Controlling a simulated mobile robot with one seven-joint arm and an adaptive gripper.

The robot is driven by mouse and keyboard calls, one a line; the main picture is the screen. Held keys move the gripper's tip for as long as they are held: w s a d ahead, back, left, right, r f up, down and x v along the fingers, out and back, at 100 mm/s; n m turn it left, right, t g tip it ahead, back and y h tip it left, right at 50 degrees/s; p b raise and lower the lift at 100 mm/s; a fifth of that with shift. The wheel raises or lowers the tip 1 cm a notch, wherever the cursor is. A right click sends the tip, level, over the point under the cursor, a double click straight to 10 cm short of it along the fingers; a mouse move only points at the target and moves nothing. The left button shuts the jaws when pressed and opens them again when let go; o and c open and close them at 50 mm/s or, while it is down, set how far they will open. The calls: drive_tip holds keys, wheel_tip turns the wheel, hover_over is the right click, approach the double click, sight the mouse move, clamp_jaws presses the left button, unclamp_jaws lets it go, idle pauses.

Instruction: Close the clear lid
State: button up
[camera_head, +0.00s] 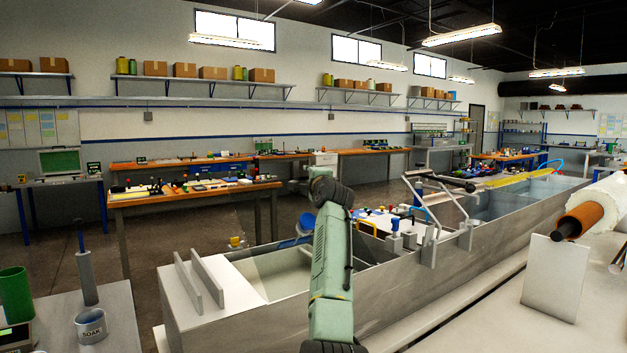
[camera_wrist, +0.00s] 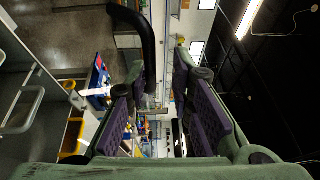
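The resin bath (camera_head: 440,278) is a long grey metal trough running from front left to back right. Over its left compartment, a faint see-through panel (camera_head: 262,236), seemingly the clear lid, appears to stand raised at the far side. Its edges are hard to make out. My green arm crosses in front of the bath, right of this panel, and hides part of the trough. In the wrist view my gripper (camera_wrist: 158,100) is open, its two purple-padded fingers apart with nothing held between them. I cannot make out the lid there or tell its distance from the fingers.
Two upright pale plates (camera_head: 200,282) stand on the bath's left end. Metal brackets (camera_head: 432,225) rise over its middle. A SOAK cup (camera_head: 90,325) stands on the left bench. A white roll (camera_head: 605,205) lies at right. Open floor lies behind the bath.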

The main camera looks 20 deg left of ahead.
drive_tip(key=shift+s+d+r, duration=0.1)
drive_tip(key=shift+s+r, duration=0.05)
drive_tip(key=shift+r, duration=0.1)
drive_tip(key=v, duration=1.1)
drive_tip(key=shift+s+f, duration=0.3)
drive_tip(key=shift+s, duration=0.05)
drive_tip(key=shift+d, duration=0.1)
